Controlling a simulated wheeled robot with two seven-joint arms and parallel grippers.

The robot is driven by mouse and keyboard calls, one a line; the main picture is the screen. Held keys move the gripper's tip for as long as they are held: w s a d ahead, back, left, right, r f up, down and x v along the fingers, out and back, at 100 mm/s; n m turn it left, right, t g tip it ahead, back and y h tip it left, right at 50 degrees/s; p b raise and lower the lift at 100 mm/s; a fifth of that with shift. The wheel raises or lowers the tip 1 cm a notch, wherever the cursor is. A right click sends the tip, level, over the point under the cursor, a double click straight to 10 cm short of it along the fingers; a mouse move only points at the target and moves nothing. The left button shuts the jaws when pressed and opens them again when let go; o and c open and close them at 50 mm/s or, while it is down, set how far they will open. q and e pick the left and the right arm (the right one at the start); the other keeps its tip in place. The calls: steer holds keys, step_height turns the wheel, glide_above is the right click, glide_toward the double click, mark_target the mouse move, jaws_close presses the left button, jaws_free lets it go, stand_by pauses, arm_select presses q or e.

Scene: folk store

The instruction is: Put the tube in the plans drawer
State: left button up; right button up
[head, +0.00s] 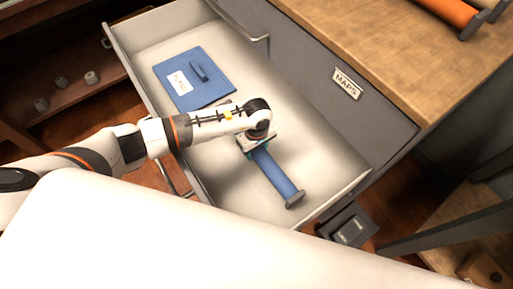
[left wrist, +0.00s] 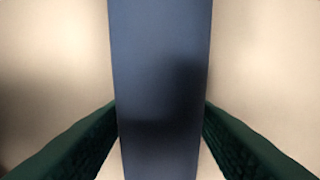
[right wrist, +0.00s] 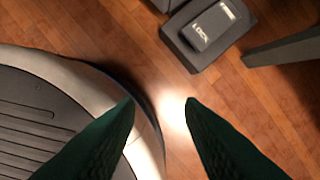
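The blue tube (head: 275,175) has a grey end cap and lies over the pale floor of an open drawer (head: 225,197). I cannot tell whether it touches that floor. My left gripper (head: 258,148) is inside the drawer, at the tube's far part. In the left wrist view its dark green fingers (left wrist: 160,125) meet both sides of the tube (left wrist: 160,60), with no clear gap. The open drawer's own label is not visible. My right gripper (right wrist: 160,105) is open and empty above the wooden floor.
A blue folder (head: 210,92) with a white label lies in the drawer's far left part. A "MAPS" label (head: 347,83) is on the closed grey front above the open drawer. Rolls (head: 445,10) lie on the wooden top. A dark box (head: 348,226) stands by the drawer's right corner.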

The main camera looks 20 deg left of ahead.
arm_select(q)
steer(key=o, duration=0.3)
steer(key=shift+r, duration=0.1)
steer(key=shift+r, duration=0.1)
step_height(320, 180, up, 12)
steer(key=shift+p, duration=0.75)
arm_select(e)
steer(key=s+f, duration=0.3)
steer(key=s, duration=0.1)
steer(key=shift+d+f, duration=0.1)
steer(key=shift+d, duration=0.25)
